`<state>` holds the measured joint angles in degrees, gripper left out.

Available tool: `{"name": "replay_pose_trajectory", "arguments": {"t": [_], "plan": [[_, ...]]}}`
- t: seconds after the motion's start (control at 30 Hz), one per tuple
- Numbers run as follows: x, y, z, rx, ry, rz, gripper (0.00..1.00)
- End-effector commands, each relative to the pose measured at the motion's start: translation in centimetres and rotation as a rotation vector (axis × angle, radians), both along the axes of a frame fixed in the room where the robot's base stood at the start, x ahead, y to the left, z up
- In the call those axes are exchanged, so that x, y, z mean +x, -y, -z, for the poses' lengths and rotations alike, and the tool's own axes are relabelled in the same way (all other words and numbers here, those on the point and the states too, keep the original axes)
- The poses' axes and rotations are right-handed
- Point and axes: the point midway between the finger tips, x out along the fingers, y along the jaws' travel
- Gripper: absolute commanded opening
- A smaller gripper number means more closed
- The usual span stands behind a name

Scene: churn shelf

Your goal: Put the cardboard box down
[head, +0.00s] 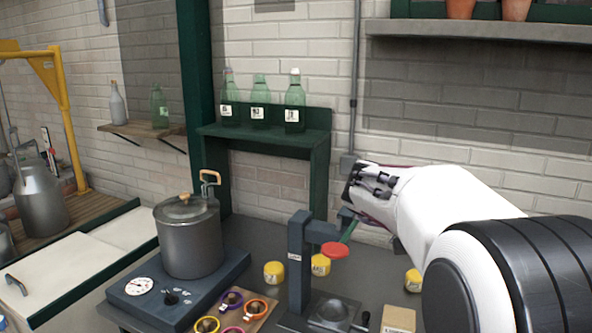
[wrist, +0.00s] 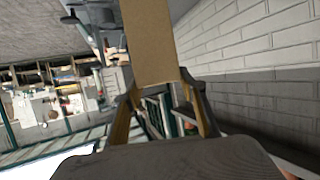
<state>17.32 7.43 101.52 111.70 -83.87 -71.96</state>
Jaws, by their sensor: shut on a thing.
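A plain brown cardboard box (wrist: 152,38) shows at the top middle of the wrist view, cut off by the frame's upper edge. My gripper (wrist: 160,82) is shut on it, one finger on each side. In the head view my gripper (head: 362,192) is in the air above the back of the dark counter, in front of the brick wall. There the box in the grip cannot be made out and is hidden by my arm.
The counter holds a pot (head: 190,242) on a hotplate, a dark press stand (head: 300,265), several yellow-lidded jars (head: 274,272) and a small tan block (head: 398,319). Green bottles (head: 260,97) stand on a green shelf (head: 300,138). A wall shelf (head: 480,31) is upper right.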

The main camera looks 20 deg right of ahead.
Motion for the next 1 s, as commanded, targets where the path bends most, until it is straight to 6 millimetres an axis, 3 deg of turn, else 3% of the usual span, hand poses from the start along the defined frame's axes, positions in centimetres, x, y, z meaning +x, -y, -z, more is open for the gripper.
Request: {"name": "replay_pose_trajectory", "arguments": {"t": [1.0], "plan": [[0.0, 0.0, 12.7, 0.000, -0.004, -0.001, 0.00]]}}
